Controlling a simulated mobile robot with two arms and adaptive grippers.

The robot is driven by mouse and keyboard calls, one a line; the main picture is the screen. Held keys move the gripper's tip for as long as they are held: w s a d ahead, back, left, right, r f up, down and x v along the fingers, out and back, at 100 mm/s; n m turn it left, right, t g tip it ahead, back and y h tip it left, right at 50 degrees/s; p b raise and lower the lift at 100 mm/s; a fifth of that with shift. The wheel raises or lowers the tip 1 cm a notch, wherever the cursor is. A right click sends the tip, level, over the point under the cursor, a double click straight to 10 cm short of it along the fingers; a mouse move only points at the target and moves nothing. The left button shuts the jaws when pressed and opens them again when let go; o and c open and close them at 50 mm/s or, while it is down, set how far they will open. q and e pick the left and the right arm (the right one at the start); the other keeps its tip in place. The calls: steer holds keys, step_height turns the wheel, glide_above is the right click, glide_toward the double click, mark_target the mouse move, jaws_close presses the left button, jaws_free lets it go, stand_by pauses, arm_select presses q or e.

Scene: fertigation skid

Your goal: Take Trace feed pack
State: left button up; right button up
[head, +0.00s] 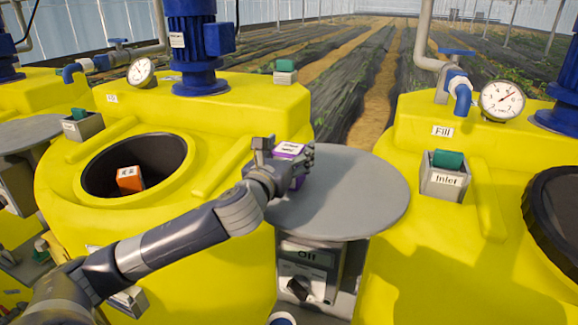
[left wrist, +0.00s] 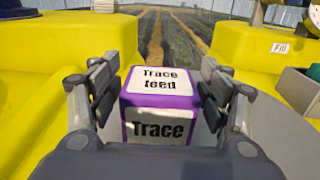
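The Trace feed pack is a purple box with white labels; it stands on the round grey table (head: 340,196) in the head view (head: 290,149). In the left wrist view the pack (left wrist: 160,107) is upright and centred, its "Trace feed" top and "Trace" front readable. My left gripper (head: 283,152) reaches it from the front, partly covering it in the head view. In the left wrist view its fingers (left wrist: 160,85) are apart, one on each side of the pack, with narrow gaps; firm contact does not show. My right gripper is not in view.
Yellow tanks stand left (head: 190,250) and right (head: 450,240) of the table. An orange pack (head: 130,179) lies inside the left tank's open hatch. A grey Inlet box (head: 445,178) is on the right tank. A switch box (head: 305,283) sits below the table. The table's right side is clear.

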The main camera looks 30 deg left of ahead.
arm_select(q)
steer(key=c, duration=0.9)
steer(key=shift+r, duration=0.2)
steer(key=shift+w+a+r+b, duration=0.1)
steer(key=shift+r+b, duration=0.2)
steer(key=shift+r, duration=1.05)
steer(key=shift+s+a+r, duration=0.15)
steer(key=shift+s+r, duration=0.05)
steer(key=s+a+r+b, duration=0.1)
steer(key=s+a+b, duration=0.8)
steer(key=b, duration=1)
steer(key=shift+s+r, duration=0.3)
steer(key=shift+s, duration=1.55)
